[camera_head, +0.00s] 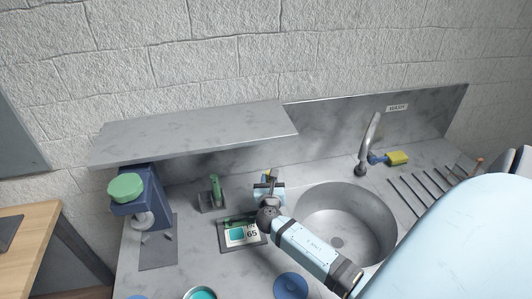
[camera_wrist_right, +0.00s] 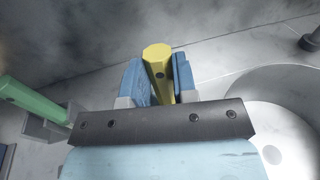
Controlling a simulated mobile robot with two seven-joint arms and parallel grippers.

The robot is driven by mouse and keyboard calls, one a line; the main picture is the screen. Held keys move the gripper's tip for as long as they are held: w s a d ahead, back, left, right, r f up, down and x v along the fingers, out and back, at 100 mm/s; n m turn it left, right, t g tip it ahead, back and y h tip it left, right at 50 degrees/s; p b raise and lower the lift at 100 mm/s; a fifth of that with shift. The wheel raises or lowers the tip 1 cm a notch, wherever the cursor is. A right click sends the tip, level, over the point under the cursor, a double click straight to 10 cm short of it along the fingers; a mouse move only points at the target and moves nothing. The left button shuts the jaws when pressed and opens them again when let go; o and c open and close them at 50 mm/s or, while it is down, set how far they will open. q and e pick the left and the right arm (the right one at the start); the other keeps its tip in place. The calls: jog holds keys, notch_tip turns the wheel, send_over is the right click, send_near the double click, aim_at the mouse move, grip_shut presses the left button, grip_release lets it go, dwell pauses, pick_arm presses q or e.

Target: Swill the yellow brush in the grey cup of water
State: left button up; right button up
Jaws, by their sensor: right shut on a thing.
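The yellow brush (camera_wrist_right: 158,68) shows as a yellow handle between the two blue fingers of my right gripper (camera_wrist_right: 158,82), which is shut on it. The brush's lower end is hidden. I cannot make out the grey cup of water in either view. My left gripper is not in view.
A green-handled brush (camera_head: 214,188) stands in a grey holder (camera_head: 212,203) left of my right gripper. The sink (camera_head: 345,225) is right; a shelf (camera_head: 195,132) overhangs the back.

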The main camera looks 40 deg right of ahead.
jog(key=shift+w+a+f, duration=0.1)
jog(key=shift+w+f, duration=0.05)
jog(key=shift+w, duration=0.3)
jog(key=shift+a, duration=0.2)
jog(key=shift+d+r, duration=0.1)
jog(key=shift+r, duration=0.3)
notch_tip(320, 180, up, 7)
jog(key=shift+w+p, duration=0.35)
jog(key=shift+w, duration=0.05)
jog(key=shift+f, duration=0.1)
